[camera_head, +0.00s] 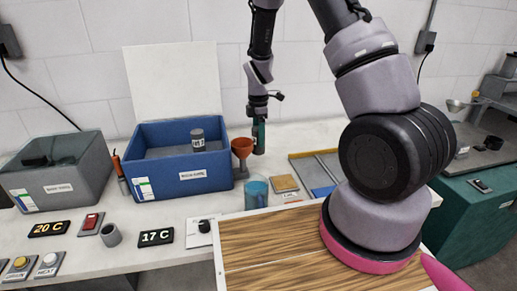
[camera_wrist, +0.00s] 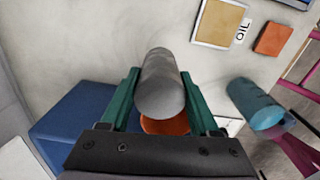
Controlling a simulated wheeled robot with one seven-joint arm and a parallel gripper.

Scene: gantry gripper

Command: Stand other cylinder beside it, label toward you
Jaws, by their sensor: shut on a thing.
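A grey cylinder (camera_head: 197,141) with a dark top and a white label stands upright at the blue bin (camera_head: 150,190), label facing the head camera. My gripper (camera_head: 259,138) hangs to the right of the bin, near the orange funnel (camera_head: 242,150). In the wrist view its green fingers (camera_wrist: 160,100) are shut on another grey cylinder (camera_wrist: 162,75), with the orange funnel (camera_wrist: 165,126) partly visible behind it. No label shows on the held cylinder there, and I cannot make it out in the head view. The bin's blue side (camera_wrist: 70,125) shows at left in the wrist view.
A grey bin (camera_head: 55,180) stands left. A wooden board (camera_head: 275,245) lies in front.

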